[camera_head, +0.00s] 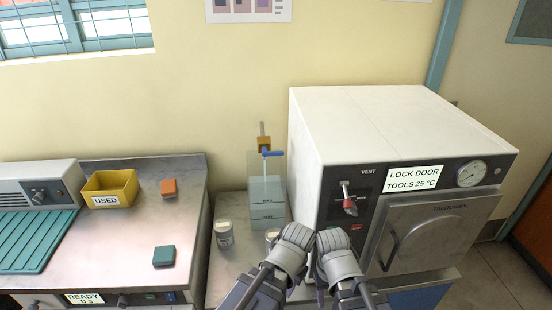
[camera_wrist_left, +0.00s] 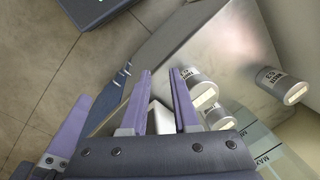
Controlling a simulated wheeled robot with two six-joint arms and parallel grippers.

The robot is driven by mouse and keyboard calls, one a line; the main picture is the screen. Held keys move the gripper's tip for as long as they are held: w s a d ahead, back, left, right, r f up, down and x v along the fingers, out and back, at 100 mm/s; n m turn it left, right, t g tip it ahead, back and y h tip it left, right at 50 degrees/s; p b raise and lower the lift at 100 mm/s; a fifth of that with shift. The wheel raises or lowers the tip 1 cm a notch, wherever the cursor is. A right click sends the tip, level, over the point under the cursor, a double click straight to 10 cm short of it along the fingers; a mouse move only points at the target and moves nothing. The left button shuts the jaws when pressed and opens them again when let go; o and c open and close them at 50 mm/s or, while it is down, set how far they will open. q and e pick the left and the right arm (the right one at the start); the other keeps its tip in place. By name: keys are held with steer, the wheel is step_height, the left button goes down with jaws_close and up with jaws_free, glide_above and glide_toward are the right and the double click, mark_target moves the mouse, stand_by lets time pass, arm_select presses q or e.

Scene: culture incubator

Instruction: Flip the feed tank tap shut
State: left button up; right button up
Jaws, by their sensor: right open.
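The feed tank (camera_head: 266,205) is a clear tank with bluish liquid, standing on the bench left of the white incubator. Its tap has a brass body (camera_head: 264,143) and a blue lever (camera_head: 272,154) lying roughly level and pointing right. In the left wrist view, part of the tank (camera_wrist_left: 268,150) with a MAX mark shows at lower right. My left gripper (camera_head: 297,234) is in front of the tank, below the tap and apart from it. Its fingers (camera_wrist_left: 161,85) are parted. My right gripper (camera_head: 334,240) is open beside it, before the incubator. Neither touches the tap.
Labelled jars stand near the tank, one at its left (camera_head: 224,234) and one partly hidden (camera_head: 272,236). The incubator (camera_head: 390,125) with its red-tipped vent lever (camera_head: 349,204) stands close on the right. A yellow USED bin (camera_head: 110,186) is on the left bench.

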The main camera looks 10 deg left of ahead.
arm_select(q)
steer(key=w+a+m+t, duration=0.1)
steer(key=w, duration=0.1)
steer(key=w+a+r+m+t+y, duration=0.1)
steer(key=w+m, duration=0.1)
steer(key=w, duration=0.1)
steer(key=w+m+t, duration=0.1)
steer(key=w+m, duration=0.1)
steer(key=shift+w+a+r, duration=0.35)
steer(key=shift+a, duration=0.05)
jaws_close()
steer(key=w+a+r+m+t, duration=0.1)
steer(key=w+r+m+t, duration=0.4)
steer(key=w+r+m, duration=0.2)
steer(key=w+a+r+m+t+y+p, duration=0.1)
steer(key=w+r+m+t, duration=0.4)
steer(key=w+m, duration=0.6)
steer(key=shift+w+a+r+m+y, duration=0.3)
steer(key=shift+r+m, duration=0.75)
steer(key=shift+m, duration=1.55)
